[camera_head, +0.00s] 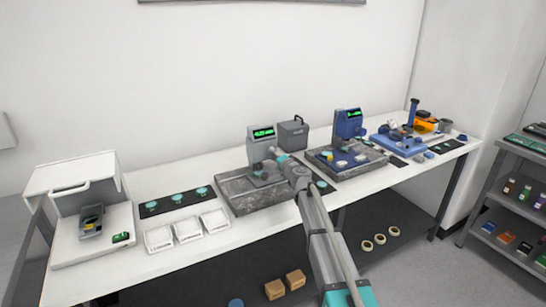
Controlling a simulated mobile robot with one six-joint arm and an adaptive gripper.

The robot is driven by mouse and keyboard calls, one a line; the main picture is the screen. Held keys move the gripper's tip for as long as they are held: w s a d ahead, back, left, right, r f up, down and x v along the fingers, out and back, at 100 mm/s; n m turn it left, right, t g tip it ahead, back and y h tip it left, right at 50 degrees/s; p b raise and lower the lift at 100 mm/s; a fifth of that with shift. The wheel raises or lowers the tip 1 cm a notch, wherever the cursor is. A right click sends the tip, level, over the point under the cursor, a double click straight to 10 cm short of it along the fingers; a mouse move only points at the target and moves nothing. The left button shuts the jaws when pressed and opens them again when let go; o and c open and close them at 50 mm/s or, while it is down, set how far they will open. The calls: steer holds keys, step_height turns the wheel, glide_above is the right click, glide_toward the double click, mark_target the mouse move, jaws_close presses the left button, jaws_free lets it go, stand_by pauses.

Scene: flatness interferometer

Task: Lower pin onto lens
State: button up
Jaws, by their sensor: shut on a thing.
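My gripper (279,155) is at the grey gauge stand (262,150) with a lit green display, on a grey stone plate (240,204). My arm reaches up to it from the lower right. The gripper is shut at the front of the stand, at the height of its measuring pin. The pin is too small to make out, and the jaws and arm cover that spot. The lens under it cannot be made out, nor whether pin and lens touch.
A blue gauge stand (348,124) on a second stone plate is to the right. Three white trays (187,229) and a dark strip with teal discs (176,200) lie left. A grey box (293,134) stands behind. A white machine (84,210) fills the table's left end.

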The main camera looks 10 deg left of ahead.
steer(key=shift+s, duration=0.15)
steer(key=o, duration=1.2)
steer(key=shift+c, duration=0.2)
steer(key=v, duration=1.1)
steer(key=shift+s+d, duration=0.25)
steer(key=shift+d, duration=0.1)
